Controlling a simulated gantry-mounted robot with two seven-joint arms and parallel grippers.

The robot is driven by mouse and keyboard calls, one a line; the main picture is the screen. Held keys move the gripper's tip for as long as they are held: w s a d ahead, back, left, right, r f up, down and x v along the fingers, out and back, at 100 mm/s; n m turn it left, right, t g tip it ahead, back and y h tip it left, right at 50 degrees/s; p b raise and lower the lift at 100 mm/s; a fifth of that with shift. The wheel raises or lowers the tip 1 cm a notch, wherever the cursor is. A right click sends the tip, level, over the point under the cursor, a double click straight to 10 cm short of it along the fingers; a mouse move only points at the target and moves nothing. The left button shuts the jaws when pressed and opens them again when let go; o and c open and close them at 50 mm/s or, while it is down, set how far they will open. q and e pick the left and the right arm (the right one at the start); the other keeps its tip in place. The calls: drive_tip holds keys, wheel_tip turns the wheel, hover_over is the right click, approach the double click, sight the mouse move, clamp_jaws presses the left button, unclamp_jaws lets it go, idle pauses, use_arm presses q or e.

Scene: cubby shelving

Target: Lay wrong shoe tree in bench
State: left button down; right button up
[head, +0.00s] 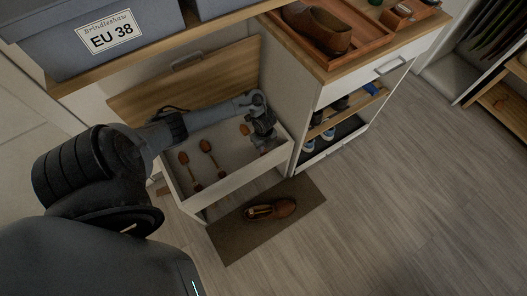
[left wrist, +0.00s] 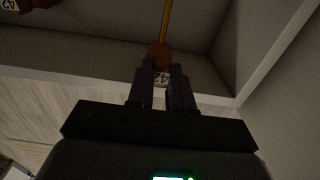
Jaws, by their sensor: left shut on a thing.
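The white bench (head: 181,203) stands with its wooden lid (head: 193,83) raised. Two brown shoe trees, one at the left (head: 195,172) and one beside it (head: 211,158), lie in its bin. Another brown piece (head: 245,129) shows next to my left gripper (head: 265,143), which reaches down into the right end of the bin. My right gripper is out of view.
A brown shoe (head: 270,210) rests on a dark mat (head: 232,236) in front of the bench. A cabinet (head: 343,89) with shoes in its cubbies stands right of the bin. A shelf with a grey box (head: 90,31) overhangs the left. The floor at right is clear.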

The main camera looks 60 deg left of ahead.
use_arm(q)
drive_tip(key=shift+f+b, duration=1.35)
drive_tip(key=shift+f, duration=0.85)
drive_tip(key=shift+f, duration=0.1)
drive_tip(key=shift+f+b, duration=0.3)
drive_tip(key=shift+f, duration=0.25)
drive_tip(key=c, duration=1)
unclamp_jaws()
drive_tip(key=shift+r, duration=0.1)
